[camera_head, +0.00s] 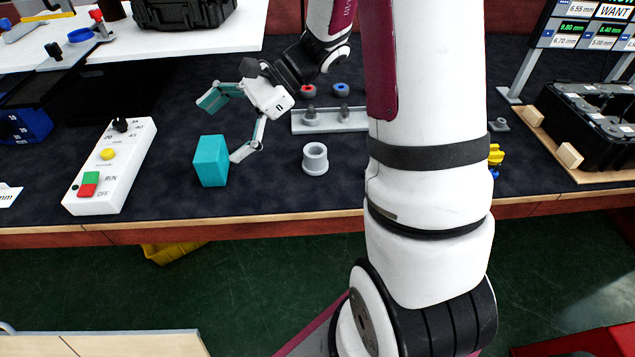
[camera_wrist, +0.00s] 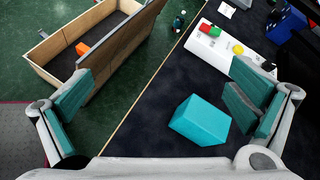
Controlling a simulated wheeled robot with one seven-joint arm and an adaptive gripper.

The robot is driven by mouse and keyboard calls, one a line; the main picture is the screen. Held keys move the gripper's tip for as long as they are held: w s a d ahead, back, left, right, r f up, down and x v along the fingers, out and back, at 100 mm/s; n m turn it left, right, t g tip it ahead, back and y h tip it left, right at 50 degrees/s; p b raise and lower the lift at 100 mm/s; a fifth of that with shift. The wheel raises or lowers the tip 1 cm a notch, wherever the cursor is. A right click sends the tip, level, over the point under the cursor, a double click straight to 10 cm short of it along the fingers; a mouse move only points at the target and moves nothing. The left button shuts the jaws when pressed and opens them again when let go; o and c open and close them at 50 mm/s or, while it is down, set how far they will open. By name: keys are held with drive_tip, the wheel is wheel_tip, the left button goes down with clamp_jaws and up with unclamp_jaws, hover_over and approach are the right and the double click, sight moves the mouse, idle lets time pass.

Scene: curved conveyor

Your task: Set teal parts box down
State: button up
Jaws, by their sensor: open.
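The teal parts box (camera_head: 211,161) stands on the dark bench top, just right of the white control box. It also shows in the wrist view (camera_wrist: 200,121), resting on the dark surface between the finger lines but nearer the right finger. My gripper (camera_head: 223,128) is open and empty, with its fingers spread wide. In the head view one fingertip is close to the box's right side and the other is above and behind it. In the wrist view my gripper (camera_wrist: 160,102) has a clear gap to the box.
The white control box (camera_head: 108,165) with red, green and yellow buttons stands left of the teal box. A grey cup-like part (camera_head: 315,158) stands to the right, in front of a grey rack (camera_head: 329,120). The bench's wooden front edge (camera_head: 260,222) is close. A wooden crate (camera_wrist: 60,60) holds an orange block.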

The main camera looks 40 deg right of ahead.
drive_tip(key=s+a+r+n+g+h, duration=0.2)
drive_tip(key=s+r+n+h, duration=0.2)
drive_tip(key=s+n, duration=0.5)
drive_tip(key=s+a+r+n+g+h, duration=0.2)
drive_tip(key=s+a+r+n+h, duration=0.15)
drive_tip(key=s, duration=0.85)
drive_tip(key=s+d+n+t+h, duration=0.2)
drive_tip(key=s+d+n+h, duration=0.2)
drive_tip(key=s+d+n, duration=0.1)
drive_tip(key=shift+s+d+t, duration=0.35)
drive_tip(key=shift+s+t, duration=0.05)
drive_tip(key=shift+s, duration=0.35)
wheel_tip(320, 180, up, 11)
drive_tip(key=t+p, duration=0.2)
drive_tip(key=p, duration=0.7)
drive_tip(key=shift+d, duration=0.1)
